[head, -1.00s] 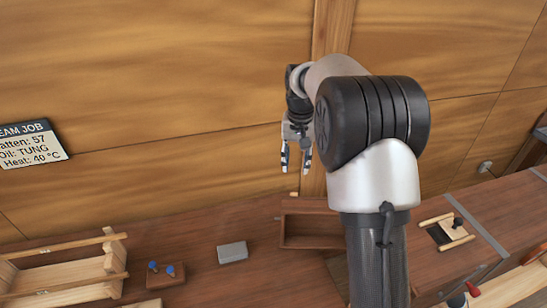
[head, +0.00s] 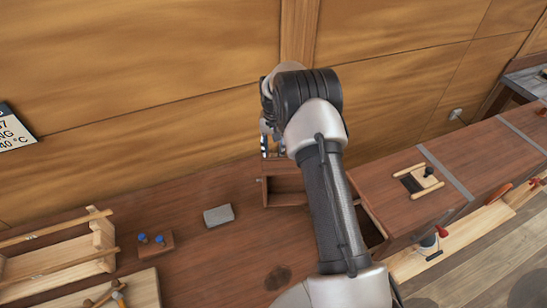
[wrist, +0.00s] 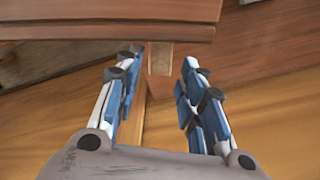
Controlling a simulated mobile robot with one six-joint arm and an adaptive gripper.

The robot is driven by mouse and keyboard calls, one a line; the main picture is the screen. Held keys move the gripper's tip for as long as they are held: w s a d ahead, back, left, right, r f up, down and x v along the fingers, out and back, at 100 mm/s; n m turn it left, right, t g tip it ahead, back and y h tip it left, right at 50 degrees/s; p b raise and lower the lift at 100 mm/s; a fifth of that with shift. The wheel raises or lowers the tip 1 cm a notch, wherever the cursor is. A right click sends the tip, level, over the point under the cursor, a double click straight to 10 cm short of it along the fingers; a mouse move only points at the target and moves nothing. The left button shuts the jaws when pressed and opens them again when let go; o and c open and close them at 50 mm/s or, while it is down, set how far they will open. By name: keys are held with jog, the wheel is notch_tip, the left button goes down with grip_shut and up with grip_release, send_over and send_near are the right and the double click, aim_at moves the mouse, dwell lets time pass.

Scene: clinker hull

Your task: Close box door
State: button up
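A small reddish-brown wooden box (head: 286,199) with an open, dark inside stands on the bench, left of my arm. My gripper (head: 272,146) is at its back edge, pointing down, partly hidden by my arm. In the wrist view my gripper (wrist: 160,95) is open, with its two blue-padded fingers apart. A light wooden tab (wrist: 160,58) shows in the gap between the fingertips, below a brown wooden panel (wrist: 110,22). I cannot tell whether the fingers touch the tab, or whether the panel is the box door.
A grey block (head: 218,215), a small block with blue-topped pegs (head: 155,243) and a pale wooden frame (head: 60,250) are to the left. A plank wall (head: 150,80) rises behind. A long brown chest (head: 430,190) lies to the right.

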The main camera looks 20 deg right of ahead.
jog(key=shift+f, duration=2.65)
jog(key=shift+c, duration=0.5)
grip_shut()
